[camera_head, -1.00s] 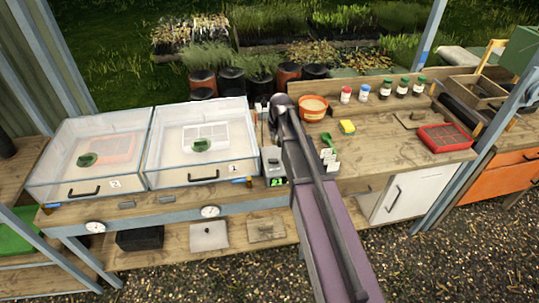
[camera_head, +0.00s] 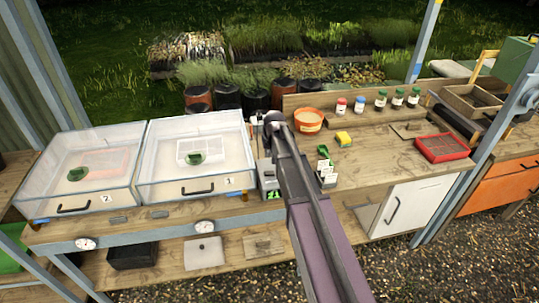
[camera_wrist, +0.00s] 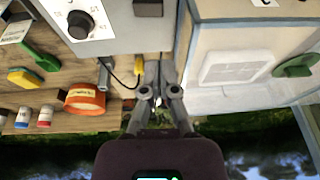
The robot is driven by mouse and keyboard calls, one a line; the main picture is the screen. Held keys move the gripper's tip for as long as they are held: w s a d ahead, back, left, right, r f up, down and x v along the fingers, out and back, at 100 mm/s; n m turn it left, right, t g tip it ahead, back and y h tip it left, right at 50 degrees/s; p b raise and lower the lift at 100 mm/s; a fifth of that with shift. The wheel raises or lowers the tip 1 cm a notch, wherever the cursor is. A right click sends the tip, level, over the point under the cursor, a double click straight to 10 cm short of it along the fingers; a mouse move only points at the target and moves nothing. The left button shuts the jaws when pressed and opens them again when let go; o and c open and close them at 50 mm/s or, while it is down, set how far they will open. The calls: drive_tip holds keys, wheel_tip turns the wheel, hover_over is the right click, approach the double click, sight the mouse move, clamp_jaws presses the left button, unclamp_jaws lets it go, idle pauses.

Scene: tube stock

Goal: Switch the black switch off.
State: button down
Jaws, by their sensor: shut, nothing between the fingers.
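A grey control box (camera_head: 269,172) stands on the bench beside the right clear-lidded case, partly hidden by my arm in the head view. In the wrist view the grey box (camera_wrist: 115,35) fills the top, with a round black dial (camera_wrist: 80,25) on a white scale. A dark rectangular piece (camera_wrist: 148,7) at the top edge looks like the black switch; it is cut off, and its position cannot be told. My gripper (camera_wrist: 158,68) is shut and empty, beside the box's edge and apart from the dark piece in the picture. My arm hides it in the head view.
Two clear-lidded cases (camera_head: 197,190) stand left of the box. A yellow plug with a black cable (camera_wrist: 139,66) lies close to the gripper. An orange pot (camera_head: 308,119), yellow sponge (camera_head: 343,137) and red tray (camera_head: 447,147) are to the right.

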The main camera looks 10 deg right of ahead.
drive_tip(key=b, duration=0.6)
hover_over(265, 172)
drive_tip(key=shift+s+d+f, duration=0.1)
drive_tip(key=shift+s+f, duration=0.05)
drive_tip(key=shift+f, duration=0.9)
drive_tip(key=shift+s+d+f, duration=0.1)
drive_tip(key=shift+f, duration=0.9)
drive_tip(key=shift+s+d+f, duration=0.1)
drive_tip(key=shift+s+f, duration=0.05)
drive_tip(key=shift+f, duration=0.9)
drive_tip(key=shift+a+f+b, duration=0.15)
drive_tip(key=shift+f+b, duration=0.75)
drive_tip(key=shift+f, duration=0.05)
drive_tip(key=shift+a+f+b, duration=0.15)
drive_tip(key=shift+f+b, duration=0.7)
drive_tip(key=shift+f, duration=0.1)
